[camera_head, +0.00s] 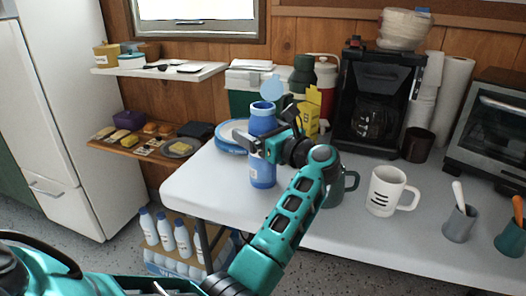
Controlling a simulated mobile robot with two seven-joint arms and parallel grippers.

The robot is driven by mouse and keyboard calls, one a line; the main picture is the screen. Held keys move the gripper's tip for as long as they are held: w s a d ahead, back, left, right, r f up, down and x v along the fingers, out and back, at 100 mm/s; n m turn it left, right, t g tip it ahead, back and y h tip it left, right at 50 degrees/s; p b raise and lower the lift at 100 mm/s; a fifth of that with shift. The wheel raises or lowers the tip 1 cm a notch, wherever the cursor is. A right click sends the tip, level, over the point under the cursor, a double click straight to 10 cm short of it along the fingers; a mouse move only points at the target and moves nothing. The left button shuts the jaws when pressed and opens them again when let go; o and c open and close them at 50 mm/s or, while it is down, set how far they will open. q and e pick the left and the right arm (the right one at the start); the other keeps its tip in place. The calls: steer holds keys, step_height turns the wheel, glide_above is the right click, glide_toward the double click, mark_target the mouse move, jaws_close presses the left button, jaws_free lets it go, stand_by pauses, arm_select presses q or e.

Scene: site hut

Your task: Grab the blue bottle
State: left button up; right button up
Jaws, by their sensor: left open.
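The blue bottle (263,173) stands upright on the white table near its left end, with a light blue round lid at its top. My left gripper (251,142) is open at the middle of the bottle, reaching in from the right. Its dark jaws cover part of the bottle's side. I cannot tell whether either finger touches it. My right gripper is not in view.
A blue-rimmed plate stack (228,133) lies behind the bottle, with a yellow box (311,112) to its right. A dark green mug (343,187) and white mug (386,192) stand to the right. The table's front left (205,185) is clear.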

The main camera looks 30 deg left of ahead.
arm_select(q)
steer(key=c, duration=1.4)
steer(key=shift+o, duration=0.2)
steer(key=shift+r, duration=0.15)
